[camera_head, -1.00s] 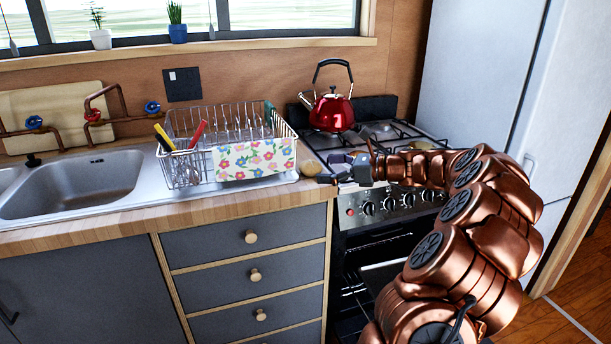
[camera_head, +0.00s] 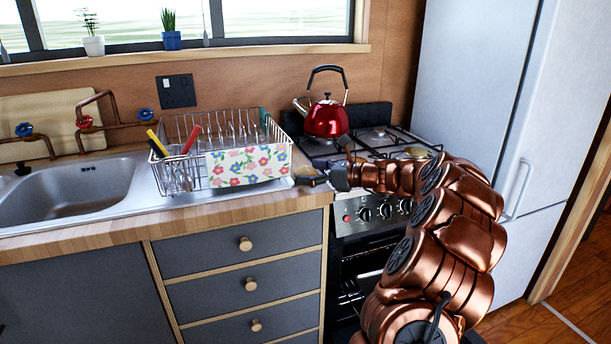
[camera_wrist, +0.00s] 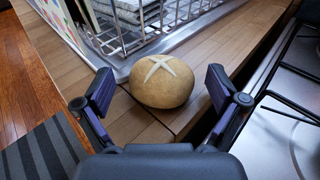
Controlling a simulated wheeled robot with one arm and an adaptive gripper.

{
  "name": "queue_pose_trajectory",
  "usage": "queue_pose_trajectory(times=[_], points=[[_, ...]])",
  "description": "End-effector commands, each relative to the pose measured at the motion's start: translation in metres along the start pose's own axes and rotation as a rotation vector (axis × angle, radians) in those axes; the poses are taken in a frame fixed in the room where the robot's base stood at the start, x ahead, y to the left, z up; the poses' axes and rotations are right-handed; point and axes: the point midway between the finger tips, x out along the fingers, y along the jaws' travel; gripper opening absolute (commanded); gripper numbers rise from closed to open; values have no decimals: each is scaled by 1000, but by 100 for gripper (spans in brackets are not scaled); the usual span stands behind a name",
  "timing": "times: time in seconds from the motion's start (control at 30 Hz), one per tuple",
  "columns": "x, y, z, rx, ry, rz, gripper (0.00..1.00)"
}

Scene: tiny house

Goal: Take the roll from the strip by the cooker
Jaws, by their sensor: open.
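The roll (camera_wrist: 161,82) is round and brown with a pale cross cut on top. In the wrist view it sits on the narrow wooden strip (camera_wrist: 140,122) of counter between the dish rack and the cooker. My gripper (camera_wrist: 165,92) is open, with one finger on each side of the roll; I cannot tell whether either touches it. In the head view my gripper (camera_head: 318,179) is at the counter's right end, and the roll is mostly hidden there. The cooker (camera_head: 372,212) stands just right of the strip.
A wire dish rack (camera_head: 217,150) with cutlery and a flowered cloth (camera_head: 247,165) stands left of the strip on the steel drainer. A red kettle (camera_head: 326,119) stands on the cooker's back left. The sink (camera_head: 75,190) is farther left, the fridge (camera_head: 474,90) right.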

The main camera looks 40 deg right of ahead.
Motion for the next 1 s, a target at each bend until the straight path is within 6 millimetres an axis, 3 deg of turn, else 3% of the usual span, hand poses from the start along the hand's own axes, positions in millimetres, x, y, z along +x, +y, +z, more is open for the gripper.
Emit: queue_pose_trajectory(times=[0.23,0.83,1.0], points=[[1,0,0,-1,0,-1,95],[0,-1,0,-1,0,-2,32],[0,-1,0,-1,0,-2,31]])
